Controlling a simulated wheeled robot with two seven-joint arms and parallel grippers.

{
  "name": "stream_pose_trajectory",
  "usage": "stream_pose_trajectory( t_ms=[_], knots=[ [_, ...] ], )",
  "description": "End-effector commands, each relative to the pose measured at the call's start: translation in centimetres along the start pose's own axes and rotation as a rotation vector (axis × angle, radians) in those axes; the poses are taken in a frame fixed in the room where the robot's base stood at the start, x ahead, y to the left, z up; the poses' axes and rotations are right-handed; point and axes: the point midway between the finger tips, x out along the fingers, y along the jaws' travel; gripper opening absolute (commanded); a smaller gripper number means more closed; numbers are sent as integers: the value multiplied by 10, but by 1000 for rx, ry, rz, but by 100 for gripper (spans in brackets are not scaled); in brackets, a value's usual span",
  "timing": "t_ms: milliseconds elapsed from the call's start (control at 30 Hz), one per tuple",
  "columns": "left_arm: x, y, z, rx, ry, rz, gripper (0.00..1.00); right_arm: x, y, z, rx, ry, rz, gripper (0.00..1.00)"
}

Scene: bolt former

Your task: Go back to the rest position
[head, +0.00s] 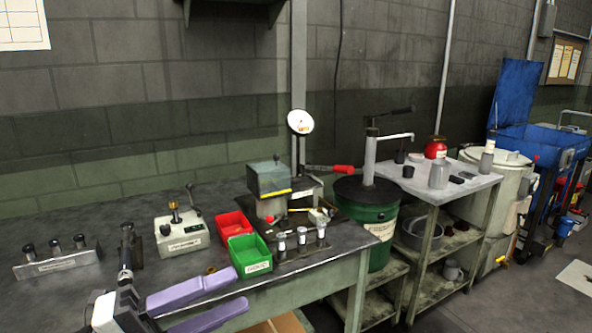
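My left gripper (237,288) is at the lower left in the head view, over the front edge of the dark workbench (85,215). Its two purple fingers are apart, with nothing between them. They point right, in front of and below the green bin (250,255), and look apart from it. My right gripper is out of view.
A red bin (233,226), a grey device with a brass top (181,236), a press with a red handle (270,185) and a block with several black-topped pins (57,262) stand on the bench. A green drum (378,222) and shelf cart (465,187) stand right.

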Motion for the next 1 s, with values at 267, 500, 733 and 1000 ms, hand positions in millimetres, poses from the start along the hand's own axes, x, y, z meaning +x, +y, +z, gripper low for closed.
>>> stream_pose_trajectory(
  t_ms=[267, 500, 733, 1000],
  knots=[
    [-77, 170, 29, -866, -751, -147, 40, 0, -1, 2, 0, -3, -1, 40],
    [-156, 306, -52, -1377, -1202, -77, 40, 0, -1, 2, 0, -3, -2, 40],
    [-194, 365, -132, -1651, -1435, 0, 40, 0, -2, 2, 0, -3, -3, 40],
    [-201, 374, -149, -1699, -1475, 17, 40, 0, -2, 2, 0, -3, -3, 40]
  ],
)
